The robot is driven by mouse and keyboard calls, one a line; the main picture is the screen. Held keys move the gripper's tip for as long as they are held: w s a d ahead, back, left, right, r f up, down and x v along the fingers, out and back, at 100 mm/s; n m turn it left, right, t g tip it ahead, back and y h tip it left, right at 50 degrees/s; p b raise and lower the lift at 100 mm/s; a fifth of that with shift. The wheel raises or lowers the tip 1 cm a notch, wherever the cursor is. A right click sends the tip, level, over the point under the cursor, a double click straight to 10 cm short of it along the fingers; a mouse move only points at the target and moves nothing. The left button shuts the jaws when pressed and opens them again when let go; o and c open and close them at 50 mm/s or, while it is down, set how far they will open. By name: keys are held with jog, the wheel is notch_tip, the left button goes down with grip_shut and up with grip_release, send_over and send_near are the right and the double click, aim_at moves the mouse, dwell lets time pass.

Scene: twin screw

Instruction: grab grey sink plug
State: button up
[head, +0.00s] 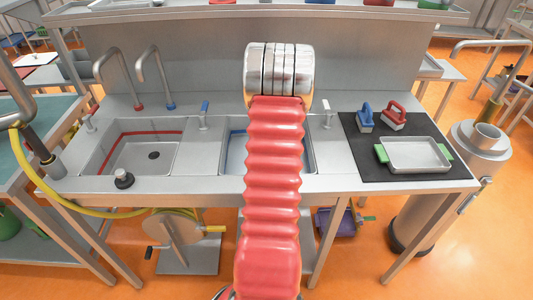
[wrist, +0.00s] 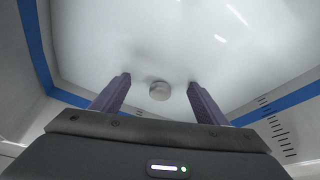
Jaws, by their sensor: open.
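A small round grey sink plug (wrist: 160,91) sits on the pale floor of the blue-striped basin (wrist: 40,45) in the wrist view. My gripper (wrist: 158,80) is open, with one purple finger to each side of the plug in the picture. No contact shows, and the height left between the fingers and the plug is hard to tell. In the head view, my red arm hides the gripper and the plug. The middle basin (head: 235,150) with a blue stripe shows partly beside the arm.
Left is a basin (head: 178,160) with a red stripe and a dark drain. A black knob-like item (head: 124,179) stands on the counter's front edge. Taps (head: 204,118) stand behind the basins. Right, a black mat (head: 363,166) holds a metal tray (head: 417,155) and two brushes (head: 393,117).

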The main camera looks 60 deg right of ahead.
jog(key=shift+c, duration=0.3)
jog(key=c, duration=1.1)
jog(key=shift+r, duration=0.15)
notch_tip(320, 180, up, 10)
jog(key=shift+f, duration=0.15)
